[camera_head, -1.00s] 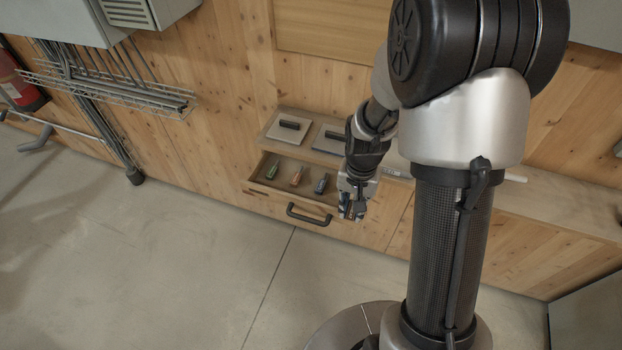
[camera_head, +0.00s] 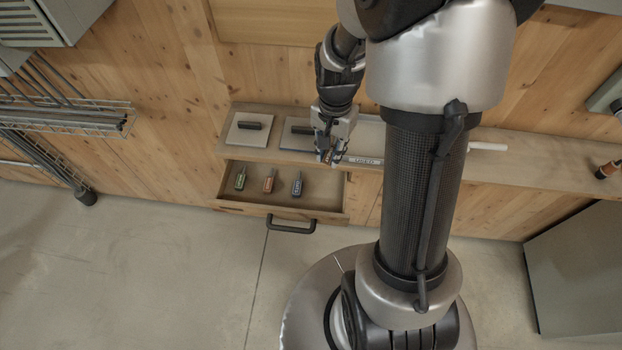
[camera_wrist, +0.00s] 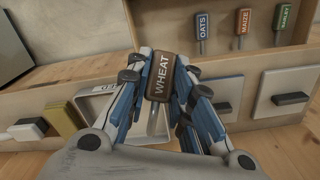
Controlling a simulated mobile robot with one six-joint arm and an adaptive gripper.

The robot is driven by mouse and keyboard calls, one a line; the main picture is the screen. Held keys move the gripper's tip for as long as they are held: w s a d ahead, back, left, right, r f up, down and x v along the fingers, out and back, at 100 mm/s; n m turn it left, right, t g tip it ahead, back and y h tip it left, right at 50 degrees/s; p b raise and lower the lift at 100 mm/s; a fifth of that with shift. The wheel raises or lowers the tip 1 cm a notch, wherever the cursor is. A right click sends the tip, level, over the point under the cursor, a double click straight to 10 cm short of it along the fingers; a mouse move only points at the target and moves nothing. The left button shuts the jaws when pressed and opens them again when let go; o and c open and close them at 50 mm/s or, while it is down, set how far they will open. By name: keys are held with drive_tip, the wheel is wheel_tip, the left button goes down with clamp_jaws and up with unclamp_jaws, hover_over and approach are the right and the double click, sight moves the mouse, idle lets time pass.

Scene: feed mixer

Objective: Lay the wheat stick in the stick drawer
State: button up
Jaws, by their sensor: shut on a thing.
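The wheat stick (camera_wrist: 159,79) has a brown head lettered WHEAT and a thin pale shaft. My gripper (camera_wrist: 163,62) is shut on its head in the wrist view. In the head view my gripper (camera_head: 328,156) is above the ledge's front edge, by the drawer's back right corner, and the stick there is small and partly hidden. The stick drawer (camera_head: 322,211) is pulled open below the ledge. In it, left to right, lie the green barley stick (camera_head: 240,180), orange maize stick (camera_head: 269,182) and blue oats stick (camera_head: 297,184). The drawer floor right of the oats stick is bare.
On the ledge (camera_head: 520,170) are a pale plate with a black handle (camera_head: 250,125), a darker-edged plate (camera_head: 297,132), and a tray labelled USED (camera_head: 366,161) right of my gripper. The drawer's black handle (camera_head: 290,226) juts forward. A grey cabinet (camera_head: 585,270) stands right.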

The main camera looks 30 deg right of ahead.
sight(327, 192)
wheel_tip(327, 192, down, 16)
drive_tip(key=b, duration=0.4)
drive_tip(key=shift+f, duration=0.2)
drive_tip(key=shift+r, duration=0.1)
drive_tip(key=o, duration=0.9)
drive_tip(key=shift+o, duration=0.2)
